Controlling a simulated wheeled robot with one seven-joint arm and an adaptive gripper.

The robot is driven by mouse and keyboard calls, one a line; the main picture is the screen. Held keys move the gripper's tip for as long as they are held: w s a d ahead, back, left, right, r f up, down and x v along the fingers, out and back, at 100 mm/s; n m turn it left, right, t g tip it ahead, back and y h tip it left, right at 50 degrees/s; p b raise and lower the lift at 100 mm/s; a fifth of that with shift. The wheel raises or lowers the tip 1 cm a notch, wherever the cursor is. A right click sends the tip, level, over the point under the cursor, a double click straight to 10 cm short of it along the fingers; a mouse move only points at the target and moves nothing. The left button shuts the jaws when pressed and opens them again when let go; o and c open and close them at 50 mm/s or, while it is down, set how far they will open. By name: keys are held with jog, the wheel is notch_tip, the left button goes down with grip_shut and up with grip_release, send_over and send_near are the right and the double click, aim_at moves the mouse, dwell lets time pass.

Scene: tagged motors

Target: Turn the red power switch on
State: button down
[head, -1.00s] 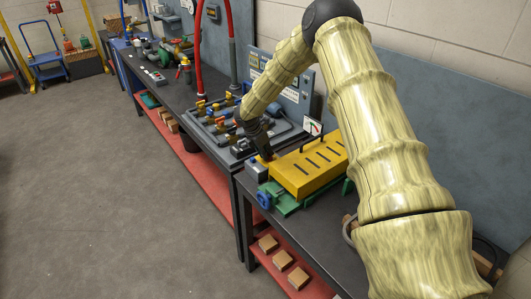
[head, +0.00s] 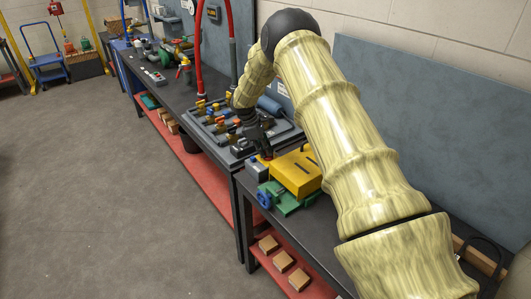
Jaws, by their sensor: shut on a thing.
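A small grey box (head: 256,168) stands at the left end of the yellow slotted housing (head: 295,175), near the front edge of the near bench. A bit of red, the power switch (head: 268,157), shows at the box's top right. My dark gripper (head: 267,152) points down at it from above, with its fingertips at the red part. The gripper is shut on the switch. The fingers cover most of the switch, and its exact position is too small to tell.
A green base with a blue handwheel (head: 264,197) sits under the yellow housing. A board with several coloured fittings (head: 222,112) lies on the bench behind. My arm passes over the housing's right side and hides part of it.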

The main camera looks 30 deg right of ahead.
jog(key=m, duration=0.2)
jog(key=m+y+b, duration=0.1)
jog(key=m+g, duration=0.1)
jog(key=m, duration=0.1)
jog(key=shift+w+d+m+y+b, duration=0.25)
jog(key=shift+w+m+y+b, duration=0.05)
jog(key=shift+y+b, duration=0.1)
jog(key=shift+w+d+r+m+g+y+b, duration=0.15)
jog(key=shift+m+y, duration=0.1)
jog(key=shift+m, duration=0.4)
jog(key=shift+s+f+m+g+y+b, duration=0.1)
jog(key=shift+m+y, duration=0.1)
jog(key=shift+m, duration=0.4)
jog(key=shift+w+d+r+m+g+y+b, duration=0.15)
jog(key=shift+m+y, duration=0.1)
jog(key=shift+m, duration=0.4)
jog(key=shift+s, duration=0.1)
jog(key=c, duration=1.5)
grip_release()
jog(key=shift+f, duration=0.15)
jog(key=v, duration=1.2)
jog(key=shift+s, duration=0.1)
